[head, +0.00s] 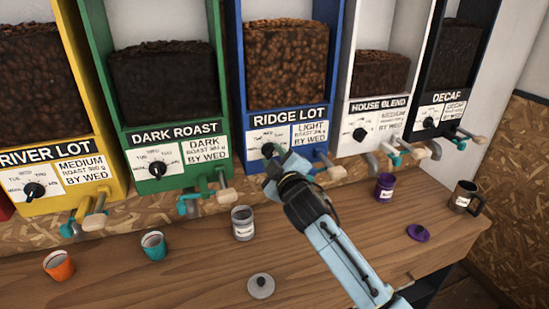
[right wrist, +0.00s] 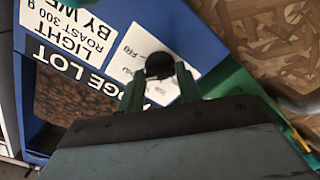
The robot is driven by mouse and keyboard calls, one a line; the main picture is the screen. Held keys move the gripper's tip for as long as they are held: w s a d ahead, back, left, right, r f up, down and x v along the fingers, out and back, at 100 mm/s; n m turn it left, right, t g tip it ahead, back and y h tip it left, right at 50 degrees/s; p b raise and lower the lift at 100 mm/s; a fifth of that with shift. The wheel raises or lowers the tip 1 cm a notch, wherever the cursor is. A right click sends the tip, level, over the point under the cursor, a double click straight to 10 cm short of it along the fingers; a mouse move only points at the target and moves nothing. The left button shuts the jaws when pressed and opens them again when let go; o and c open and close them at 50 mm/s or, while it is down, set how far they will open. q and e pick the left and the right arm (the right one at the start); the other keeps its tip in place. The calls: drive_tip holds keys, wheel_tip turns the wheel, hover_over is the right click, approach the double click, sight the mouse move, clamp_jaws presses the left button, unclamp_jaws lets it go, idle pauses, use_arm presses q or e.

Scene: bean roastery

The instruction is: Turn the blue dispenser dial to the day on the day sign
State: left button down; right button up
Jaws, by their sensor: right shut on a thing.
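The blue dispenser (head: 237,90), labelled RIDGE LOT, stands in the middle of the row with brown beans behind its window. Its black dial knob (head: 268,149) sits on a white dial plate (head: 256,140) with small day marks. The label beside it (head: 309,134) reads LIGHT roast and BY WED. My right gripper (head: 270,158) is shut on the dial knob. In the right wrist view the two fingers (right wrist: 160,82) hold the black knob (right wrist: 159,66) from both sides. The fingers and glare hide much of the dial, so its pointed day is unclear. My left gripper is out of view.
Yellow (head: 88,120), green (head: 110,110), white (head: 350,80) and black (head: 425,75) dispensers flank the blue one. Levers jut out below. Orange (head: 59,266), teal (head: 154,246), grey (head: 243,223) and purple (head: 384,186) canisters stand on the wooden counter (head: 190,280).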

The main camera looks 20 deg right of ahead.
drive_tip(key=n+p, duration=0.2)
drive_tip(key=n, duration=0.1)
drive_tip(key=shift+r+n, duration=0.1)
drive_tip(key=shift+n, duration=0.3)
drive_tip(key=shift+n+p, duration=1.05)
drive_tip(key=shift+n, duration=0.75)
drive_tip(key=o, duration=1)
drive_tip(key=shift+s, duration=0.1)
